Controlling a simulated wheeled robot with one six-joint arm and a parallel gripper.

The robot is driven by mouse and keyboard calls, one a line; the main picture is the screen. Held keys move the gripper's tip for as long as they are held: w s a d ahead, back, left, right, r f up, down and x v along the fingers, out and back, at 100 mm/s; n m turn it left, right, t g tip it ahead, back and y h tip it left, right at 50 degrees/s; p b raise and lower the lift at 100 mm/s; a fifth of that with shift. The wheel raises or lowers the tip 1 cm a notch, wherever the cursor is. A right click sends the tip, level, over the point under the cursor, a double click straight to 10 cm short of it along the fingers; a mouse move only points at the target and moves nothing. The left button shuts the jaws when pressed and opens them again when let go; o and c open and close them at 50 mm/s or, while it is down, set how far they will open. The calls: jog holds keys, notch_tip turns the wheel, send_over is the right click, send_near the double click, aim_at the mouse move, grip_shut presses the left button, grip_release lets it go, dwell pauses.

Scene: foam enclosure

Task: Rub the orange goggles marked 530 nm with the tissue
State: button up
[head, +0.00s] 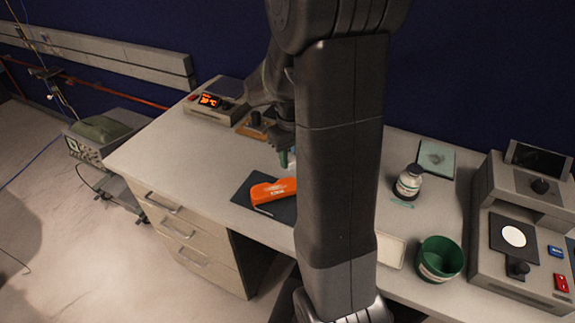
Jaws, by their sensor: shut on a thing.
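The orange goggles (273,191) lie on a dark mat (243,196) near the front of the desk, with small dark marking too small to read. My gripper (287,158) points down just behind the goggles, partly hidden by my own arm. It is shut on a pale tissue (291,168), of which only a small part shows beside the green fingertip. The tissue is close to the goggles' right end; I cannot tell whether they touch.
To the right are a lidded jar (409,182), a green cup (440,258) and a grey instrument (515,235). The desk left of the mat is clear. My arm hides the middle.

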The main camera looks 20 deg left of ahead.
jog(key=shift+f, duration=0.25)
